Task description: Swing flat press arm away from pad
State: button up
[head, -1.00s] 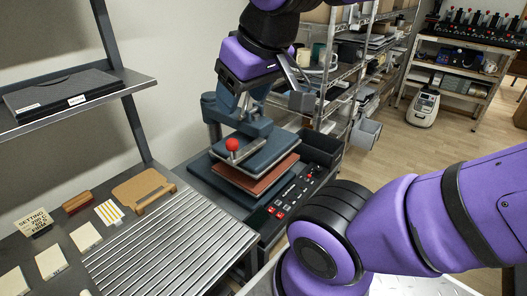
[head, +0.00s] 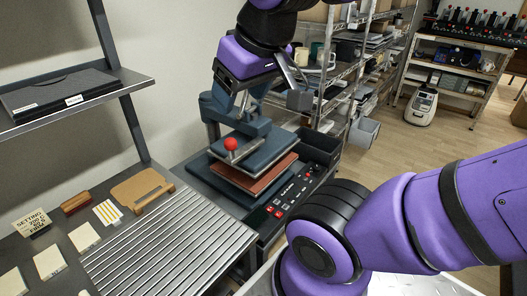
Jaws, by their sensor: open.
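The flat press is in the middle of the head view, with its blue-grey press arm (head: 247,127) over a flat upper plate (head: 254,156). A red ball knob (head: 231,144) stands at the front of the arm. A reddish-brown pad (head: 268,177) shows beneath the plate, with the plate above it. My gripper (head: 268,104) is above the press arm, pointing down, behind and to the right of the red knob in the picture. Its jaws are open, one finger showing at the right. I cannot tell whether it touches the arm.
A control panel with red buttons (head: 283,204) sits right of the press, with a dark bin (head: 318,147) behind. A ribbed metal tray (head: 165,245) and small tiles lie on the bench at left. A wire shelf (head: 345,75) stands behind.

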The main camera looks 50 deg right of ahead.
jog(key=w+d+f+m+g, duration=0.1)
jog(key=w+d+m, duration=0.1)
jog(key=w+m, duration=0.45)
jog(key=m+g, duration=0.4)
jog(key=m, duration=1.5)
send_near(231, 139)
jog(key=shift+w+a, duration=0.1)
jog(key=shift+a, duration=0.15)
jog(key=shift+w+d+f+m, duration=0.15)
jog(key=shift+d+f+m, duration=0.1)
jog(key=shift+f, duration=0.3)
notch_tip(231, 139, down, 10)
jog(key=shift+f, duration=0.25)
jog(key=c, duration=1.2)
jog(key=shift+c, duration=0.4)
